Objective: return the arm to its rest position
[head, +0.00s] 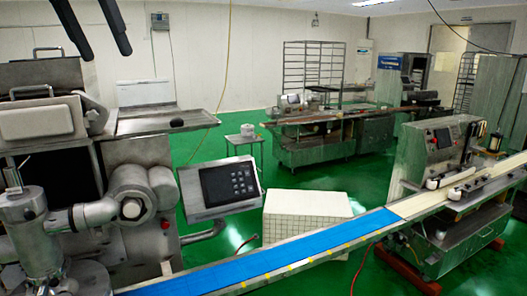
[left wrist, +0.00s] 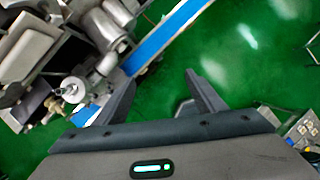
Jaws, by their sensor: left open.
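My left gripper (head: 107,54) shows at the top left of the head view, as two dark fingers spread apart. It hangs high in front of the white wall, above the encrusting machine (head: 50,145). In the left wrist view, the same gripper (left wrist: 159,72) is open, with nothing between its fingers and green floor beyond them. The rest of my left arm is out of the head view. My right gripper is in neither view.
A blue conveyor belt (head: 290,252) runs from the machine toward the right. A control panel (head: 228,182) sticks out from the machine. A metal tray (head: 165,122) lies on top. A white tiled box (head: 305,215) stands behind the belt.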

